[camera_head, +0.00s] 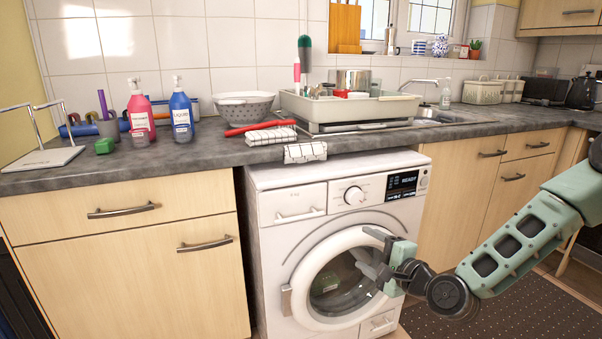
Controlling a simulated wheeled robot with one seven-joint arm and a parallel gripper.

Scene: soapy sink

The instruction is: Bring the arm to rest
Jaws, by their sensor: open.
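My gripper (372,259) is in front of the washing machine's round door (318,247), at the door's right side. Its two fingers are spread apart and I see nothing between them. I cannot tell whether a fingertip touches the door. My pale green arm reaches in from the right edge, bent low in front of the cupboards. The white washing machine (267,231) stands under the counter, and its display reads READY. Its door looks closed, and something greenish shows dimly behind the glass.
The grey counter (205,155) holds a pink bottle (141,118), a blue bottle (181,115), a colander (244,109) and a dish rack (350,106). A checked cloth (305,153) hangs over its edge. Wooden cupboards flank the machine. A dark mat (500,318) covers the floor at right.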

